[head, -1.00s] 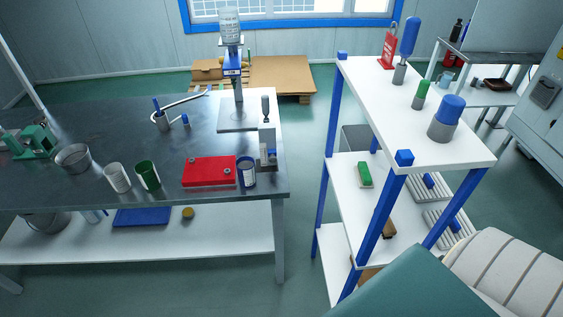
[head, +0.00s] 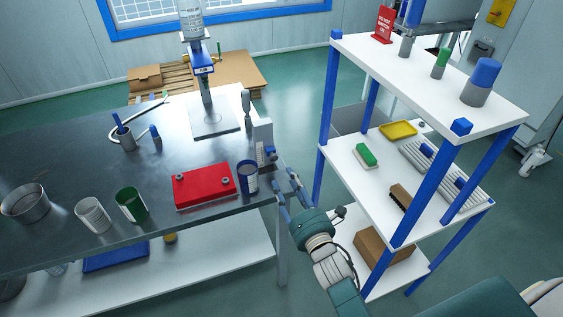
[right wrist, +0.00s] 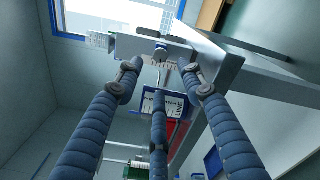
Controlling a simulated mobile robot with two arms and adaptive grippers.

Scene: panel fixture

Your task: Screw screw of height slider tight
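The height slider (head: 263,143) is a pale upright block with a scale at the right edge of the metal table. Its screw looks like the small dark knob (head: 271,154) on the side. In the right wrist view the slider (right wrist: 125,45) lies across the top, with the round knob (right wrist: 160,53) above its scale. My right gripper (head: 285,181) is just right of the table edge, below and beside the slider. Its blue segmented fingers are spread with nothing between them; they also show in the right wrist view (right wrist: 160,78), apart from the knob. My left gripper is not in view.
A blue can (head: 247,177) and a red box (head: 204,187) stand close to the slider. A metal stand (head: 206,90) is behind. A white shelf with blue posts (head: 330,130) rises right of my right arm. The gap between table and shelf is narrow.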

